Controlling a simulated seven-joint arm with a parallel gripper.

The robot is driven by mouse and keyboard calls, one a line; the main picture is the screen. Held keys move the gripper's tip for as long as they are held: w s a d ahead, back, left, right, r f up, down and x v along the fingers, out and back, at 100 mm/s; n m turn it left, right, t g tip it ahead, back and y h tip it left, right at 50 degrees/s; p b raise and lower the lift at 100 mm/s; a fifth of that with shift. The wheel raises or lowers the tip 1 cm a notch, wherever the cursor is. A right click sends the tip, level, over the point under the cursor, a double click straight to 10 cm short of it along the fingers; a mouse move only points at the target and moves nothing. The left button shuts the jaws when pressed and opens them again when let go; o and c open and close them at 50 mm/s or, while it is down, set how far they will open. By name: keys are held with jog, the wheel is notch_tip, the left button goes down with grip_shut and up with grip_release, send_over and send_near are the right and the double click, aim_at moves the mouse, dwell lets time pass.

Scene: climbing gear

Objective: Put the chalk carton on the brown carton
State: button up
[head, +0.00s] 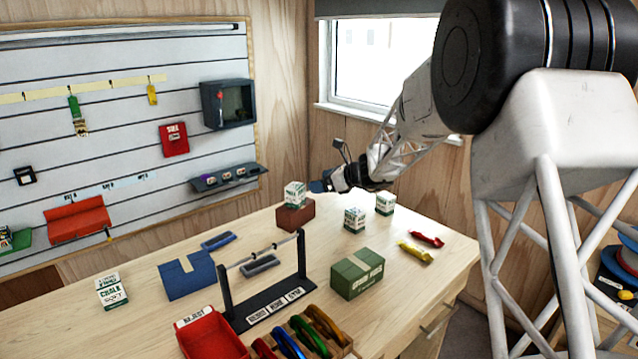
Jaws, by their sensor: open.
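A white and green carton (294,194) sits upright on top of the brown carton (295,217) towards the back of the table. Its print is too small to read. My gripper (316,187) is open just right of that carton, close to it; I cannot tell whether they touch. Another carton, marked CHALK (111,290), stands at the table's left front. Two similar white and green cartons stand right of the brown carton, one nearer (354,219) and one farther right (385,203).
A dark rail stand (265,280), a green box (357,275), a red tray (210,338) and a rack of coloured carabiners (305,335) fill the front. Blue pieces (187,275) lie left of the stand. Red (427,239) and yellow (415,252) pieces lie right.

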dwell(0.8)
jog(key=s+d+r+n+g+h, duration=0.1)
jog(key=s+d+r+n+h, duration=0.2)
jog(key=s, duration=0.7)
jog(key=s+d+r+n+g, duration=0.15)
jog(key=s+d+n, duration=0.25)
jog(key=s, duration=0.5)
jog(key=s+d+r+n+h, duration=0.2)
jog(key=s+d+r+n, duration=0.15)
jog(key=s, duration=0.65)
jog(key=s+d+f+n+h, duration=0.1)
jog(key=s+d+n, duration=0.3)
jog(key=s, duration=0.6)
jog(key=s+d+f+n+h, duration=0.1)
jog(key=s+d+n+h, duration=0.2)
jog(key=s, duration=0.7)
jog(key=s+d+f+n+h, duration=0.2)
jog(key=s+d, duration=0.4)
jog(key=s, duration=0.4)
jog(key=n+h, duration=0.1)
jog(key=n, duration=0.1)
jog(key=shift+d+n+h, duration=0.25)
jog(key=shift+n+h, duration=0.1)
jog(key=shift+h, duration=0.05)
